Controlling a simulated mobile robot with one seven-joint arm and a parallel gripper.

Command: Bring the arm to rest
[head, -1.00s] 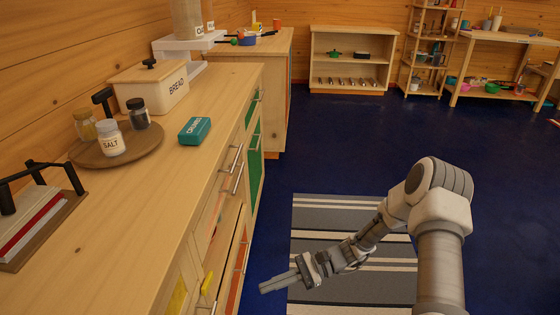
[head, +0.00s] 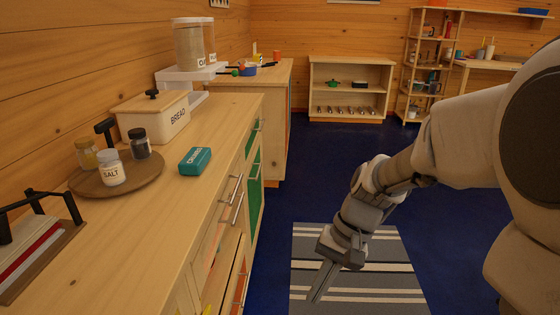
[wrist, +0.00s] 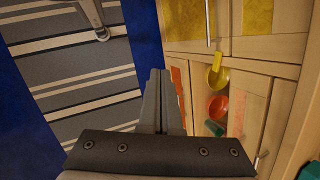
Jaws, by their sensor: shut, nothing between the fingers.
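My gripper (head: 318,284) hangs over the striped rug in the head view, pointing down and a little to the left. Its fingers are together, with nothing between them. In the wrist view the closed fingers (wrist: 161,92) point away from the camera, between the rug and the cabinet fronts. My arm comes in from the right of the head view, bent, its upper part large and close to the camera. The gripper is clear of the counter and touches nothing that I can see.
The wooden counter (head: 150,215) runs along the left, with a bread box (head: 153,117), a salt jar (head: 111,168) and a teal box (head: 195,161) on it. In the wrist view a drawer or door stands open, showing a yellow bowl (wrist: 215,80) and a red bowl (wrist: 218,106). The striped rug (head: 390,280) and blue floor are free.

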